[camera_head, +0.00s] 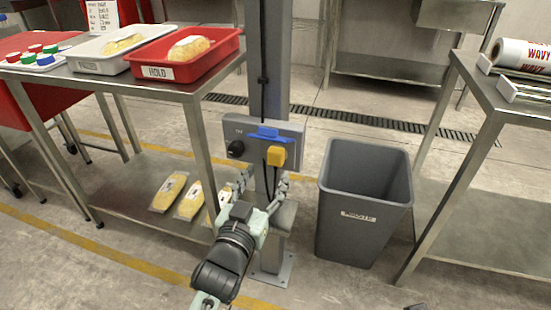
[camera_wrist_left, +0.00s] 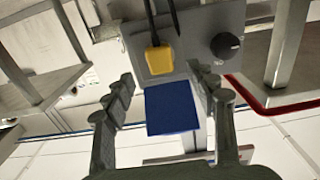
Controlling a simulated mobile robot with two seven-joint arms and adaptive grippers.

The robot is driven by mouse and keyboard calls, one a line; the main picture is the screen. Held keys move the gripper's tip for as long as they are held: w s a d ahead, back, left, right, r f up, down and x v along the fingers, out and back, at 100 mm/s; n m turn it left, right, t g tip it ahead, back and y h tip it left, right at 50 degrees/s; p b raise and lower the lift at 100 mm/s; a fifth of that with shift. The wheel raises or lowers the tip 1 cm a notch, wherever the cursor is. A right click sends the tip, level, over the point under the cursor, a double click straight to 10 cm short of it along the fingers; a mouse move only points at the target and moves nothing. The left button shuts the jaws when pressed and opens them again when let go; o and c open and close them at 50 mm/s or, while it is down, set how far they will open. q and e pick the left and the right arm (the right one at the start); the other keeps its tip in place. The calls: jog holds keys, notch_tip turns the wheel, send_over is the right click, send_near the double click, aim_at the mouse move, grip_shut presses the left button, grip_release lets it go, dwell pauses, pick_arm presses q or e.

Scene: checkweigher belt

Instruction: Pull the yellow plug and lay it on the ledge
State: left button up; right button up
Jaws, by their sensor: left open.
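The yellow plug (camera_head: 276,156) sits on the front of a grey control box (camera_head: 292,131) on the post, below a blue flap (camera_head: 268,132). The wrist view shows the plug (camera_wrist_left: 158,61) with its dark cord, and the blue flap (camera_wrist_left: 170,108) between my fingers in the picture. My left gripper (camera_head: 263,181) is open and empty in front of the box, its fingertips apart from the plug. In the left wrist view the open fingers (camera_wrist_left: 165,84) point toward the box. A small grey ledge (camera_head: 286,218) shows below the box, partly hidden by my gripper. My right gripper is not in view.
A black knob (camera_head: 236,149) is on the box left of the plug. A grey bin (camera_head: 362,235) stands close on the right. A steel table (camera_head: 150,88) with a red tray (camera_head: 220,45) is at left; packs lie on its lower shelf. Another steel table (camera_head: 500,105) is at right.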

aim_at(275, 162)
pick_arm(q)
jog(key=x, duration=0.4)
jog(key=shift+w+d, duration=0.15)
jog(key=shift+w, duration=0.2)
jog(key=shift+w+d, duration=0.2)
jog(key=shift+w, duration=0.4)
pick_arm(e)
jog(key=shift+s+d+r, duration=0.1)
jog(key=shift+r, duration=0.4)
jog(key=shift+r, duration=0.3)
pick_arm(q)
jog(key=shift+f, duration=0.2)
